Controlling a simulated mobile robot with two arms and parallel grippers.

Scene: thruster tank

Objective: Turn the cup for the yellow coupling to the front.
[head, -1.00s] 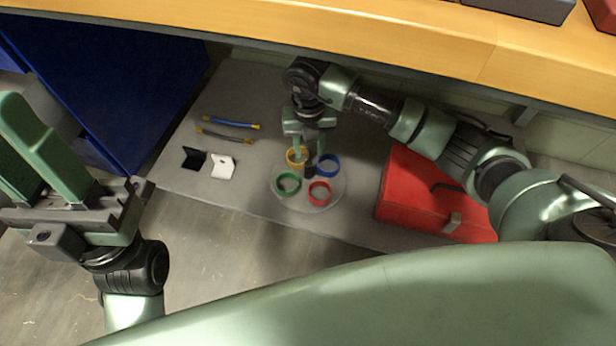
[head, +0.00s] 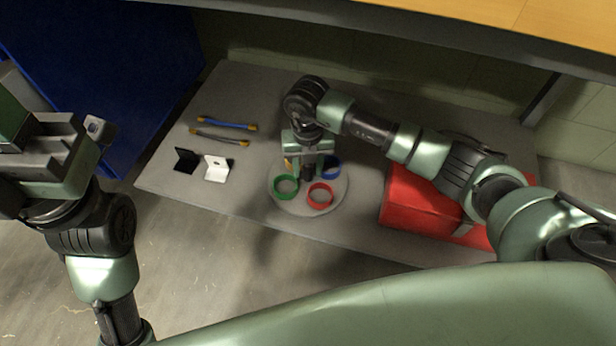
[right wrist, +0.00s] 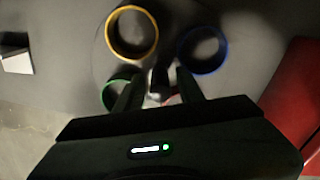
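A round grey turntable (head: 300,209) carries four cups with coloured rims. The yellow cup (head: 288,163) is at the back left, mostly hidden behind my right gripper; its whole ring shows in the right wrist view (right wrist: 108,36). The green cup (head: 275,187) is front left, the red cup (head: 311,199) front right, the blue cup (head: 338,170) back right. My right gripper (head: 309,172) points down over the middle of the turntable. Its fingers are apart, one on each side of a dark central post (right wrist: 157,84); contact is unclear. My left gripper (head: 18,125) is raised at the left, partly cut off.
A black bracket (head: 185,162) and a white bracket (head: 216,169) lie left of the turntable. A red box (head: 415,205) stands at the right. A wooden ledge (head: 450,25) overhangs behind.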

